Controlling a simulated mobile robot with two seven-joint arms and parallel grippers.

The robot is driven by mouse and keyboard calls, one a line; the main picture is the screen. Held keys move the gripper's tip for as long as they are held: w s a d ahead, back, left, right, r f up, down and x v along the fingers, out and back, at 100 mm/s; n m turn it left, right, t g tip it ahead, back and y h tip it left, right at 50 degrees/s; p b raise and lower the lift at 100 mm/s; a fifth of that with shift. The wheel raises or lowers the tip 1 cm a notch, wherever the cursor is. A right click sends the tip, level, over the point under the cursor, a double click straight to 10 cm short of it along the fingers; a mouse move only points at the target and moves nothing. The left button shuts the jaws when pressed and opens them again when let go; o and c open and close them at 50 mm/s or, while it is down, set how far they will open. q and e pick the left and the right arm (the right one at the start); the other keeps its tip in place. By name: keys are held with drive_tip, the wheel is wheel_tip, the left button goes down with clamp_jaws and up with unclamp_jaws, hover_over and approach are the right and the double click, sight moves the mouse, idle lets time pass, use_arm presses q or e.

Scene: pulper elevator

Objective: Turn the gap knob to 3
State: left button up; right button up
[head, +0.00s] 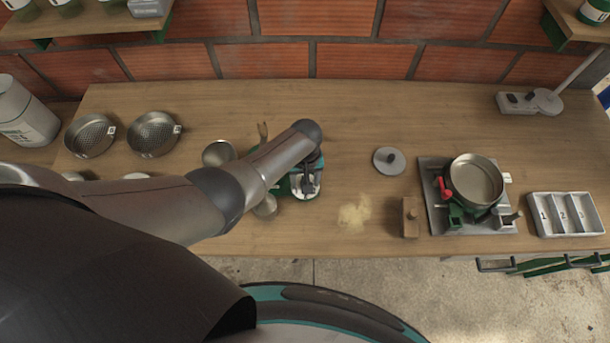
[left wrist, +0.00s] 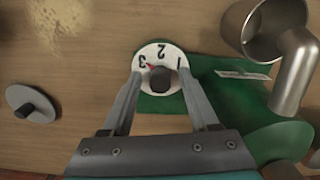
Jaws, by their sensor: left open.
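The gap knob (left wrist: 160,80) is a dark grey knob on a white dial (left wrist: 160,56) marked 1, 2 and 3. Its red pointer is turned toward the 3. The dial sits on a green machine (left wrist: 204,86), which also shows in the head view (head: 283,186), mostly hidden under my left arm. My left gripper (left wrist: 158,80) is open, with one finger on each side of the knob; I cannot tell whether either finger touches it. My right gripper is in neither view.
Right of the machine lie a yellowish powder patch (head: 354,213), a grey disc with a knob (head: 389,160) and a wooden block (head: 410,217). A pan on a stand (head: 475,180) and a numbered tray (head: 565,214) are farther right. Two round sieves (head: 153,134) lie left.

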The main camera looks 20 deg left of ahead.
use_arm(q)
wheel_tip(320, 180, up, 8)
drive_tip(key=p, duration=0.4)
drive_tip(key=shift+r, duration=0.2)
wheel_tip(320, 180, up, 7)
drive_tip(key=shift+f, duration=0.15)
